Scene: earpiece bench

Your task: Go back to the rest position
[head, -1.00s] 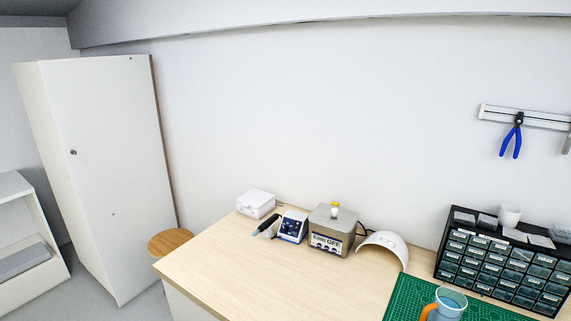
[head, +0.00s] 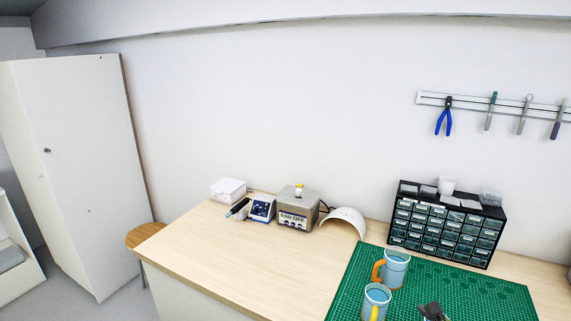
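My gripper does not show clearly in the head view. A small dark grey thing (head: 433,312) is cut off by the bottom edge over the green mat; I cannot tell what it is. The view looks over a wooden workbench (head: 215,268) against a white wall. No rest position is marked in the picture.
On the green mat (head: 470,292) stand a blue mug with an orange handle (head: 396,271) and one with a yellow handle (head: 376,301). Behind are a black drawer cabinet (head: 446,230), a white dome (head: 345,221) and a metal box (head: 297,209).

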